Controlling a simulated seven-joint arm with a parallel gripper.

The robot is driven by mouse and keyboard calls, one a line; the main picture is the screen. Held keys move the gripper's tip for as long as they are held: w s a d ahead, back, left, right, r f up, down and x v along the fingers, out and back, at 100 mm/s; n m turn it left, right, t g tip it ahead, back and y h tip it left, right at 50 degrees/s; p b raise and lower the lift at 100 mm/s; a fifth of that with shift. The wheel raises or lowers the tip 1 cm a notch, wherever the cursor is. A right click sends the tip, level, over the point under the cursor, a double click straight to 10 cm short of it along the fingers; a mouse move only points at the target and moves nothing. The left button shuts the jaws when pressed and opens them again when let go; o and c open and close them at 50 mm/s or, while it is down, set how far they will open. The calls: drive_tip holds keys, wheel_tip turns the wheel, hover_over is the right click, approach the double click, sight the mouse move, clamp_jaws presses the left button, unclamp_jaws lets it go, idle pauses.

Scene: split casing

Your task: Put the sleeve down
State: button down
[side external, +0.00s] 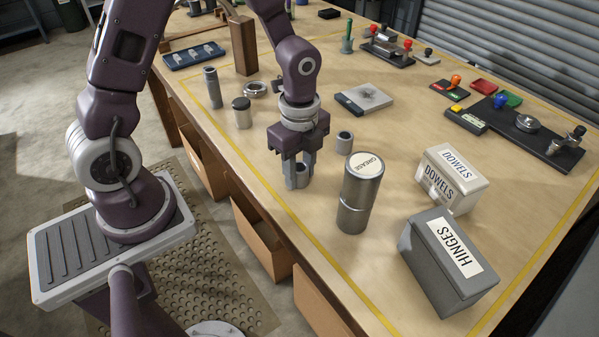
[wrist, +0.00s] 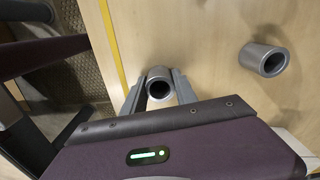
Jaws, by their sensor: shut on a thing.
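The sleeve, a short grey hollow cylinder (side external: 300,177), is held upright between the fingers of my gripper (side external: 300,168). In the wrist view my gripper (wrist: 159,90) is shut on the sleeve (wrist: 160,82), whose open top faces the camera. The sleeve is at or just above the table top (side external: 310,215); I cannot tell whether it touches. A second, similar grey hollow cylinder (side external: 344,142) stands on the table to the right of my gripper. It also shows in the wrist view (wrist: 264,59), apart from the fingers.
A grease can (side external: 358,190) stands close to the right of my gripper. A dowels box (side external: 452,180) and a hinges box (side external: 447,262) stand further right. A grey tube (side external: 213,87) and a capped jar (side external: 242,113) stand left. The table's left edge is near.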

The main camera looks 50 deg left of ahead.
wheel_tip(320, 180, up, 10)
drive_tip(key=w+d+r+n, duration=0.15)
drive_tip(key=w+d, duration=0.25)
drive_tip(key=w, duration=0.8)
wheel_tip(320, 180, up, 2)
drive_tip(key=m, duration=0.3)
hover_over(448, 172)
drive_tip(key=shift+a, duration=0.4)
drive_tip(key=shift+d+f, duration=0.2)
drive_tip(key=shift+f, duration=1)
drive_tip(key=shift+d+f, duration=0.2)
drive_tip(key=shift+f, duration=1)
drive_tip(key=shift+f, duration=0.15)
drive_tip(key=c, duration=1)
unclamp_jaws()
drive_tip(key=shift+o, duration=0.2)
